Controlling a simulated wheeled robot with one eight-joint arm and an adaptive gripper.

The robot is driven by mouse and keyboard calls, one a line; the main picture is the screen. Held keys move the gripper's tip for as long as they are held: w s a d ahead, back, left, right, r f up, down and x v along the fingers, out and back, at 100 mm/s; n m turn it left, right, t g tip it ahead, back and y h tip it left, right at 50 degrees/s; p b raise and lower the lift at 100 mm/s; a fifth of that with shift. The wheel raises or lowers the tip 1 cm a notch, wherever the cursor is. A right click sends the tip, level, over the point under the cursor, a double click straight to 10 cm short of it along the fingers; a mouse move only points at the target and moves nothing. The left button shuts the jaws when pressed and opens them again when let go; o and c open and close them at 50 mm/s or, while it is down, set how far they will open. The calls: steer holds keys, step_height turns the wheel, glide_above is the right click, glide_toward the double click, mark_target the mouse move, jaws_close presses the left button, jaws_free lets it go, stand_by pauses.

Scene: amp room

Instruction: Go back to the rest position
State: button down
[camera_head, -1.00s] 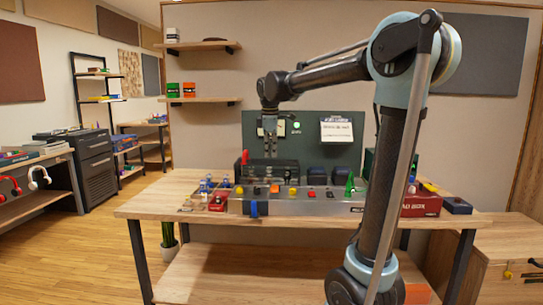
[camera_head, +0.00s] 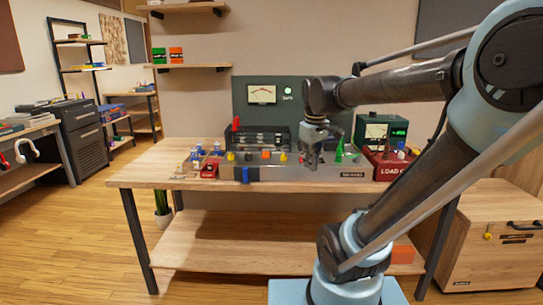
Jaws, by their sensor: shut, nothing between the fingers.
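My gripper (camera_head: 313,160) points down over the back right part of the workbench (camera_head: 150,170), in front of the dark green panel. Its fingers are together and empty. It is close to the row of small coloured parts on the grey box (camera_head: 278,174); whether it touches anything there I cannot tell. My arm reaches in from the right side of the picture and is bent at a high elbow.
A green cone (camera_head: 339,153) and a red load box (camera_head: 390,164) stand right of my gripper. A green meter box (camera_head: 381,132) is behind them. The panel has a white gauge (camera_head: 262,95). The bench's left end is mostly bare.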

steer(key=s+d+f+m, duration=0.3)
steer(key=s+f, duration=0.3)
steer(key=f, duration=0.1)
steer(key=s+d+f+m, duration=0.2)
steer(key=s+f+m, duration=0.2)
steer(key=s+f, duration=0.3)
steer(key=shift+s+d+f+m, duration=0.3)
steer(key=shift+d+f, duration=0.1)
steer(key=shift+w+f, duration=0.2)
steer(key=shift+w, duration=0.25)
